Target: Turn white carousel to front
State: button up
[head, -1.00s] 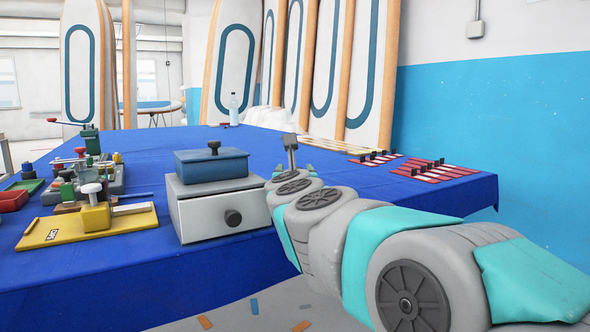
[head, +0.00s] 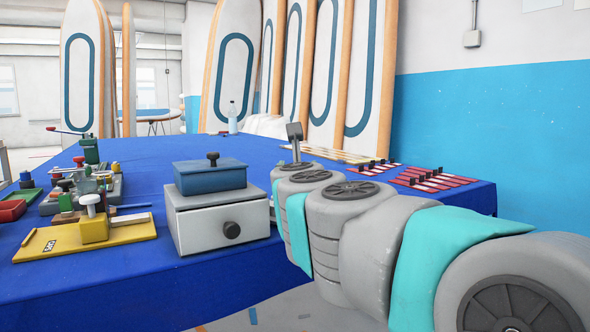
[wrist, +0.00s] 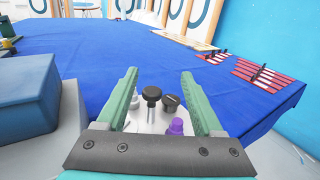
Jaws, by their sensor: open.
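My gripper (wrist: 160,74) is open in the wrist view, with its two green fingers spread apart and pointing over the blue table. Between and below the fingers is a whitish piece (wrist: 138,124) bearing several knobs, which looks like the white carousel. A black knob (wrist: 151,94), a dark tilted knob (wrist: 170,103) and a purple knob (wrist: 177,126) stand on it. The gripper's dark crossbar hides its near part, so I cannot tell which way it faces. No finger visibly grips a knob. In the head view my arm hides this piece.
A blue-lidded box (head: 211,178) sits on a white drawer unit (head: 218,220) left of my arm. A yellow board (head: 85,236) and small clamps stand further left. Red racks (head: 436,177) lie at the table's right. The blue table (head: 150,160) is clear towards the back.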

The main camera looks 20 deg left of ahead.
jog(key=w+d+r+v, duration=0.1)
jog(key=d+v, duration=0.1)
jog(key=v, duration=0.9)
jog(key=shift+s+d+b, duration=0.2)
jog(key=shift+b, duration=0.25)
jog(key=shift+r, duration=0.1)
